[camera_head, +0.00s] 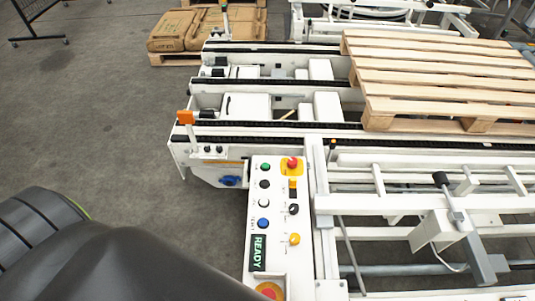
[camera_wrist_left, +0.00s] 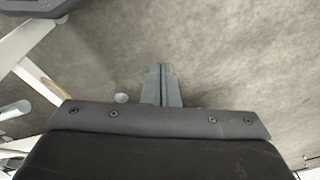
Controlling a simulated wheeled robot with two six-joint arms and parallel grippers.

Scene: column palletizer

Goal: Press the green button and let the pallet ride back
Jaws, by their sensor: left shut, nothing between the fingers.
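The green button (camera_head: 265,167) is at the top left of the white control panel (camera_head: 282,226) in the head view, and nothing covers it. The wooden pallet (camera_head: 440,77) lies on the chain conveyor (camera_head: 262,132) at the upper right. My left gripper shows in the left wrist view (camera_wrist_left: 162,84) with its fingers together and empty, above bare floor. In the head view, parts of my own arm fill the lower left, and the fingertips are hidden there. My right gripper is in neither view.
The panel also carries a red button on yellow (camera_head: 292,163), black, white and blue buttons, yellow switches and a READY sign (camera_head: 258,253). White frame rails (camera_head: 420,190) stand to its right. Brown boxes (camera_head: 190,30) lie at the back.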

